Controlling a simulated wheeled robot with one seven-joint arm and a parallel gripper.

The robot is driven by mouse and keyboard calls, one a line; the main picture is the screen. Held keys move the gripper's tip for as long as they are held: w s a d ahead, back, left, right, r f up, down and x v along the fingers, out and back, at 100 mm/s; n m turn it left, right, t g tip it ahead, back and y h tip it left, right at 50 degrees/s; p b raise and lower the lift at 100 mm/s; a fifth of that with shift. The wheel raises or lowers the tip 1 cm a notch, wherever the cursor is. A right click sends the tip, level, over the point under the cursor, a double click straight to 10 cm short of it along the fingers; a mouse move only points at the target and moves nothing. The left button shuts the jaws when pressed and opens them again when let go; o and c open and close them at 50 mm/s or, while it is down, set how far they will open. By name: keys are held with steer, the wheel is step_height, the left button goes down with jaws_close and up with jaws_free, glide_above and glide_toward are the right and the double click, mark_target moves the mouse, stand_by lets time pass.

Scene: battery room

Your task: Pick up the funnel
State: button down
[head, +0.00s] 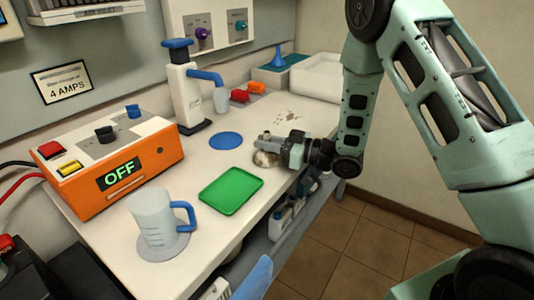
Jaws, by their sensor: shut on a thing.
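The blue funnel (278,58) stands with its narrow end up on a teal-topped box at the back of the bench, in the head view. My gripper (266,144) is low over the right part of the bench, nearer than the funnel and well apart from it. It is shut on a small, pale, round metallic thing (264,159), partly hidden by the fingers. I cannot tell exactly what that thing is.
A green tray (231,190), a blue disc (226,140) and a jug with a blue handle (157,222) are on the bench. An orange charger reading OFF (115,170) stands left. A pump-like dispenser (188,92), red clips (240,95) and a white bin (318,78) are farther back.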

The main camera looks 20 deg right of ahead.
step_height(320, 180, up, 10)
stand_by(0.7)
steer(key=shift+d, duration=0.1)
stand_by(0.8)
